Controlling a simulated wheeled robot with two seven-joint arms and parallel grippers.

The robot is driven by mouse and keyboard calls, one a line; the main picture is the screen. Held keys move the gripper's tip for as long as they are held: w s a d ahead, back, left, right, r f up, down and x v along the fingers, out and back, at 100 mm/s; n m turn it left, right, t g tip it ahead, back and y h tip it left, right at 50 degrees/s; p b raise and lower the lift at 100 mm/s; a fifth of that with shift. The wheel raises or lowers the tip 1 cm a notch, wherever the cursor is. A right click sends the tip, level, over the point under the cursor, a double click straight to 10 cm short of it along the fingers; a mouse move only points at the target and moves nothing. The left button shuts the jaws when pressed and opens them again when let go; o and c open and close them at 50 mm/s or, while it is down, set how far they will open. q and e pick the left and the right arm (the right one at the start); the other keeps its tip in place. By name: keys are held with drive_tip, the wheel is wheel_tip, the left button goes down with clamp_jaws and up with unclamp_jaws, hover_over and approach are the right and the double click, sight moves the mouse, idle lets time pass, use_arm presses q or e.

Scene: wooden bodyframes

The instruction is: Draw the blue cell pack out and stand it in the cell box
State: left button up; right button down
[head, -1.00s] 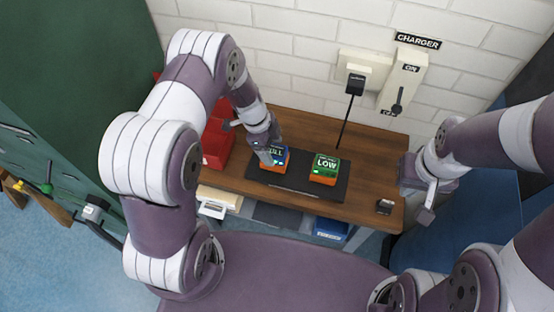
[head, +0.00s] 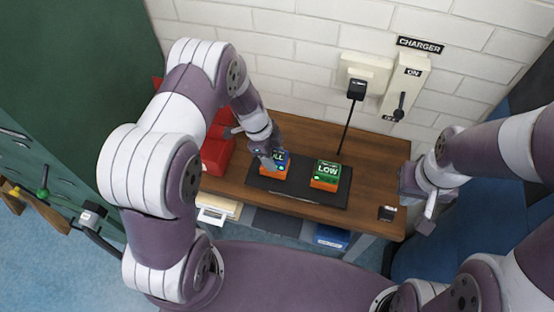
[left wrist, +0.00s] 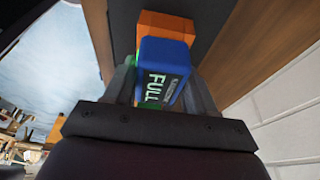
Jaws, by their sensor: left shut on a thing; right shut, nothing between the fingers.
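The blue cell pack, marked FULL (head: 281,157), is at an orange-based bay on the black charger plate (head: 311,198). My left gripper (head: 268,161) is shut on it from above. In the left wrist view the blue pack (left wrist: 165,70) sits between the fingers with the orange base (left wrist: 166,26) just beyond it; I cannot tell how far it is seated. A green pack marked LOW (head: 327,168) stands in an orange base to the right. My right gripper (head: 427,221) is shut and empty, off the bench's right end. I cannot tell which container is the cell box.
Red bins (head: 216,155) stand at the bench's left end. A blue labelled box (head: 332,237) and a white tray (head: 215,213) are below the bench top. A black cable (head: 346,132) runs from the wall plug near the green pack. A small dark item (head: 387,213) lies at the right front corner.

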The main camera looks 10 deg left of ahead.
sight(277, 155)
use_arm(q)
drive_tip(key=shift+r, duration=0.5)
drive_tip(key=shift+r+p, duration=0.7)
drive_tip(key=shift+r, duration=1)
